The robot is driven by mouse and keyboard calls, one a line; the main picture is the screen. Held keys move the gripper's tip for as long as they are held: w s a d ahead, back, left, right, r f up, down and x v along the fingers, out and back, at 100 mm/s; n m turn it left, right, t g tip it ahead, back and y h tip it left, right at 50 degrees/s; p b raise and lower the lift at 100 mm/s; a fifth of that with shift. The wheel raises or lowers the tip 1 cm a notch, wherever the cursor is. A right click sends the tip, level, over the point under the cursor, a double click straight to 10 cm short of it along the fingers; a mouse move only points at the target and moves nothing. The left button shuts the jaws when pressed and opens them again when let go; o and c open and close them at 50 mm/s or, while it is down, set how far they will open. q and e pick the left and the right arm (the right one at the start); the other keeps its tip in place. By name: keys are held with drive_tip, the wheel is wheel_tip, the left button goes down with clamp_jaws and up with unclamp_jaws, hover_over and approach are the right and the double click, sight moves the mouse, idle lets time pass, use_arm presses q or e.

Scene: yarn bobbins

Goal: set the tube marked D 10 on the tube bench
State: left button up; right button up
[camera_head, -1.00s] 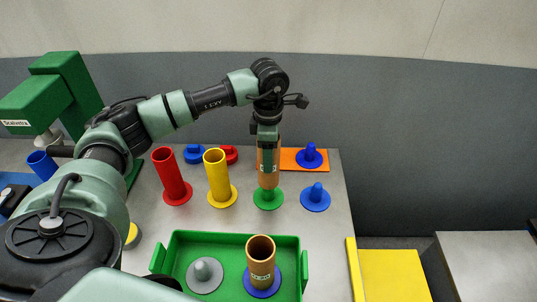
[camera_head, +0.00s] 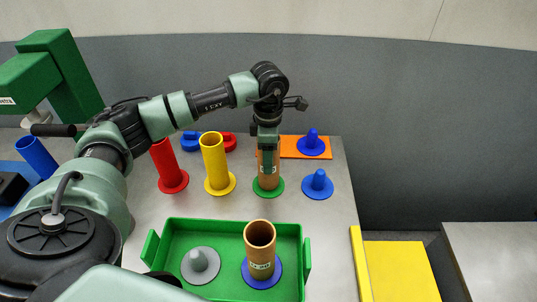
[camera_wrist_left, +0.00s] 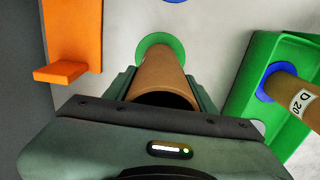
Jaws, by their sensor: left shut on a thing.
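My left gripper (camera_head: 268,145) is shut on a brown tube (camera_head: 268,181), which it holds upright. The tube's lower end is at the green round base (camera_head: 277,189); whether it rests fully on it, I cannot tell. In the left wrist view the tube (camera_wrist_left: 160,75) runs from the jaws towards the green base (camera_wrist_left: 146,45). No marking on this tube is readable. Another brown tube (camera_head: 260,245), marked D 20 in the left wrist view (camera_wrist_left: 294,97), stands on a blue base in the green tray (camera_head: 210,226). My right gripper is not in view.
A yellow tube (camera_head: 213,160) and a red tube (camera_head: 165,162) stand left of the held tube. An empty blue peg base (camera_head: 317,187) is to its right, and an orange plate (camera_head: 318,153) lies behind.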

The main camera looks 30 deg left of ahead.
use_arm(q)
drive_tip(key=shift+f+b, duration=0.35)
drive_tip(key=shift+f, duration=0.2)
drive_tip(key=o, duration=1.4)
drive_tip(key=shift+o, duration=0.2)
wheel_tip(320, 180, up, 8)
drive_tip(key=b, duration=0.2)
wheel_tip(320, 180, up, 6)
drive_tip(key=p, duration=0.4)
